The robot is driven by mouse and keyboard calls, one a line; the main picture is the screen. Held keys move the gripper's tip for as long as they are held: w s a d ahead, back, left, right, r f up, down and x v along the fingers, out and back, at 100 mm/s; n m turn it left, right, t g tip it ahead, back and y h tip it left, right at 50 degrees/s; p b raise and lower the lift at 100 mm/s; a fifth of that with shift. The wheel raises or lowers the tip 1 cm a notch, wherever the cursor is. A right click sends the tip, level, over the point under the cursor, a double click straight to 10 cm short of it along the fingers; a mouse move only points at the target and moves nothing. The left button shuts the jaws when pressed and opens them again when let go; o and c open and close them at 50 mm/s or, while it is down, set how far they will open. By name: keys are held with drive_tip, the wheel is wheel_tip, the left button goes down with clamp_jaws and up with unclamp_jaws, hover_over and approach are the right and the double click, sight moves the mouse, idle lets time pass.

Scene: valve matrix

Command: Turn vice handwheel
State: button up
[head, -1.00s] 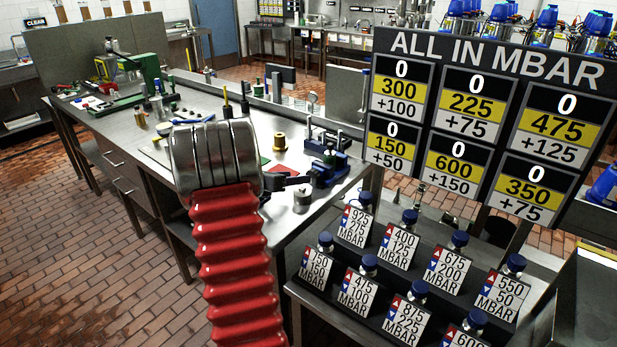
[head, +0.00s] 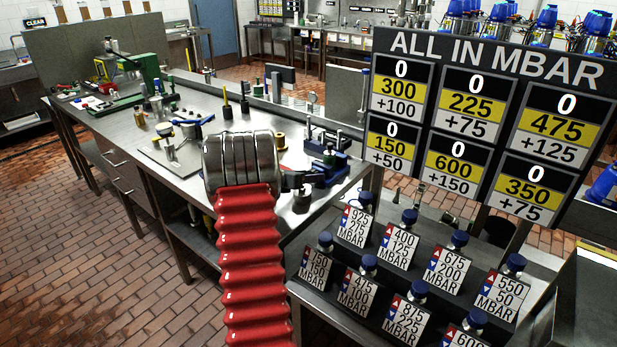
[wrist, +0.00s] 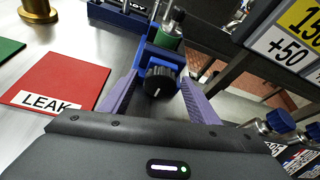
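The blue vice (head: 330,165) stands near the front right edge of the steel bench. In the wrist view the vice's blue body (wrist: 150,52) shows with its black round handwheel (wrist: 160,80), which has a white mark, facing me. A green cylinder sits above the handwheel. My gripper (wrist: 160,84) is open, with one purple finger on each side of the handwheel and a small gap on both sides. Whether the tips reach as deep as the handwheel is hard to tell. In the head view my gripper (head: 297,181) is dark, beside the vice, partly hidden by my arm.
A red LEAK card (wrist: 60,85) lies flat on the bench at left, with a brass part (wrist: 38,8) behind it. The mbar board (head: 480,120) and several blue-knobbed valves (head: 410,215) stand to the right.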

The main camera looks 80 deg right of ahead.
drive_tip(key=c, duration=0.9)
drive_tip(key=shift+c, duration=0.2)
drive_tip(key=shift+m+t, duration=0.3)
drive_tip(key=shift+m, duration=0.1)
drive_tip(key=shift+s+a+m+t+h, duration=0.1)
drive_tip(key=shift+m+t+h, duration=0.25)
drive_tip(key=shift+m+t, duration=0.35)
drive_tip(key=shift+s+a+m+t+h, duration=0.1)
drive_tip(key=shift+m+t+h, duration=0.3)
drive_tip(key=shift+m, duration=0.5)
drive_tip(key=o, duration=1)
drive_tip(key=shift+o, duration=0.2)
drive_tip(key=v, duration=1.3)
drive_tip(key=shift+a, duration=0.3)
